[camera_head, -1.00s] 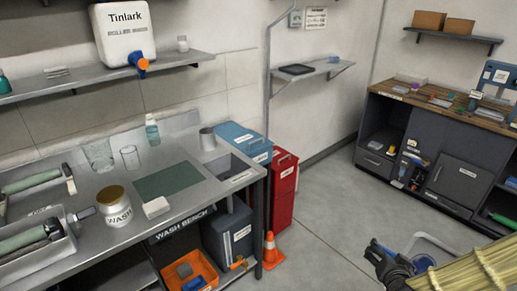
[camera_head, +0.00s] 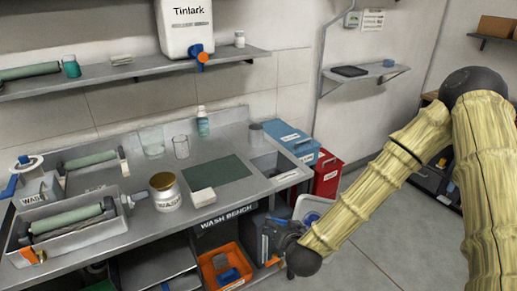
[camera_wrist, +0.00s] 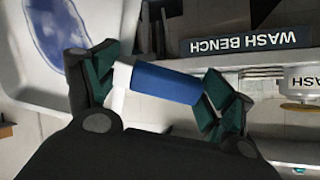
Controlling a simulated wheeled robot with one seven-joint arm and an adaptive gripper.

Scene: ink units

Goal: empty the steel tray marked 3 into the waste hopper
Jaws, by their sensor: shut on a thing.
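My gripper (camera_head: 278,240) is in front of the wash bench's right end, low in the head view. In the wrist view, my gripper (camera_wrist: 158,86) is shut on a blue handle (camera_wrist: 165,84) with a pale end, held between its teal pads. A pale tray (camera_wrist: 30,100) with a blue ink patch fills the wrist view's upper left. The same tray (camera_head: 303,204) shows beside my gripper in the head view, partly hidden by my arm. Its number cannot be read. The waste hopper cannot be told for certain; a red bin (camera_head: 327,178) and blue bin (camera_head: 290,140) stand beyond the bench.
The wash bench (camera_head: 120,200) carries a WASH tub (camera_head: 165,192), a white block (camera_head: 202,198), a green mat (camera_head: 217,173) and roller trays. An orange crate (camera_head: 222,250) is under it. A wall shelf (camera_head: 365,78) is behind. Floor (camera_head: 380,235) is clear to the right.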

